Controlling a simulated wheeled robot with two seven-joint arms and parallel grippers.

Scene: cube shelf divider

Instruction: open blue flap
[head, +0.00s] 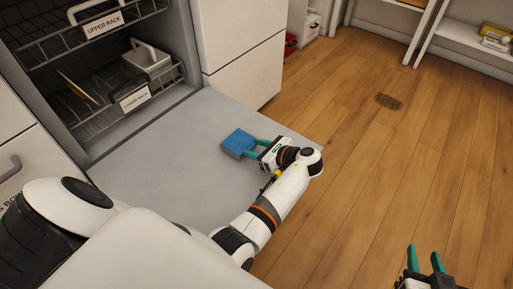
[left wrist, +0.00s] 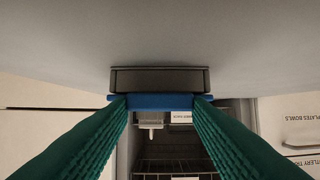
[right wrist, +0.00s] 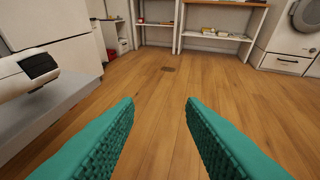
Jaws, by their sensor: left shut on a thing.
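The blue flap (head: 238,141) is on the grey lowered dishwasher door (head: 170,150), near its outer part. My left gripper (head: 255,148) reaches it from the right, its green fingers shut on the flap's edges. In the left wrist view the flap shows as a blue strip (left wrist: 160,102) between the fingertips, against a dark grey box (left wrist: 160,80) on the door surface. How far the flap is open is hard to tell. My right gripper (head: 424,258) is at the lower right over the floor; the right wrist view shows its fingers (right wrist: 160,105) apart and empty.
The dishwasher's upper rack (head: 98,30) and lower rack (head: 130,98) are behind the door, with a few items in the lower one. A white cabinet (head: 242,70) stands beside it. The wooden floor (head: 400,150) to the right is mostly free. Shelves (head: 465,35) stand farther back.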

